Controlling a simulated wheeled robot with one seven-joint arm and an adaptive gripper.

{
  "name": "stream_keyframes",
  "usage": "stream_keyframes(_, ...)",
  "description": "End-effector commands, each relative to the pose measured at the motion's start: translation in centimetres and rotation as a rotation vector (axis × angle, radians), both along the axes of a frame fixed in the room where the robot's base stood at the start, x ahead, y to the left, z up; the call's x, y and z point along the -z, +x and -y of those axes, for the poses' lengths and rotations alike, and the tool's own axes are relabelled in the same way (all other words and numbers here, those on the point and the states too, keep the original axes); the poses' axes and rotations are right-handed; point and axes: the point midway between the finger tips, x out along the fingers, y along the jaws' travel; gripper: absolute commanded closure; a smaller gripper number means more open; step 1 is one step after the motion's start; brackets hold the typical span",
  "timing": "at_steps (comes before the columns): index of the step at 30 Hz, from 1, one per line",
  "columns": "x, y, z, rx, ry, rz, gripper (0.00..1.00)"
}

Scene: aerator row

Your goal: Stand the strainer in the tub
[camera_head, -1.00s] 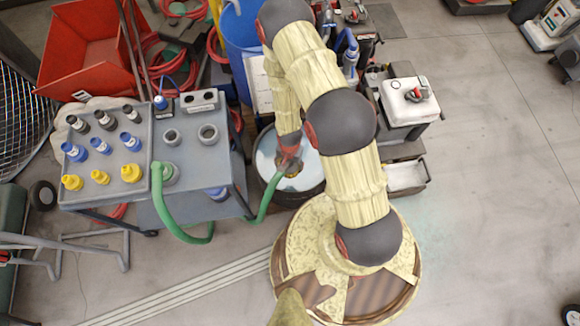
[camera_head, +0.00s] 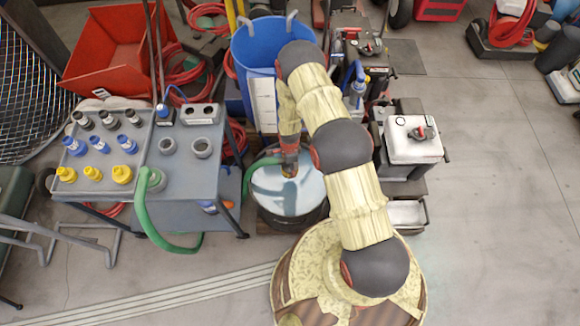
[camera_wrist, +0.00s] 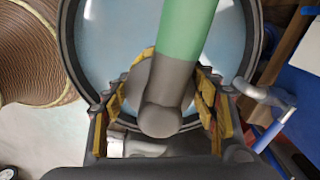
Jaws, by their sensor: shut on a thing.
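The strainer (camera_wrist: 162,115) is a grey, round-ended piece on the end of a green hose (camera_wrist: 187,30). In the wrist view it lies between the yellow-and-dark fingers of my gripper (camera_wrist: 165,90), which is shut on it. The tub (camera_head: 262,214) is round and dark, with pale blue water inside. In the head view my gripper (camera_head: 289,165) points down over the tub's back part. It hides the strainer there, and I cannot tell whether the strainer touches the water. The tub's dark rim (camera_wrist: 73,60) also curves through the wrist view.
A grey cart (camera_head: 190,178) with several blue, yellow and dark fittings stands left of the tub. The green hose loops from it. A blue barrel (camera_head: 258,45) is behind the tub. A white-topped unit (camera_head: 410,145) is to the right.

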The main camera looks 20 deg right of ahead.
Motion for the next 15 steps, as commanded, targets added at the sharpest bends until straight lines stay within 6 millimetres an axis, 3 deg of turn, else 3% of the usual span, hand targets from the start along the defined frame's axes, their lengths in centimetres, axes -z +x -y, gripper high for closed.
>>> stream_keyframes(15, 5.8, 0.0, 0.0, -0.003, 0.0, 0.0, 0.78)
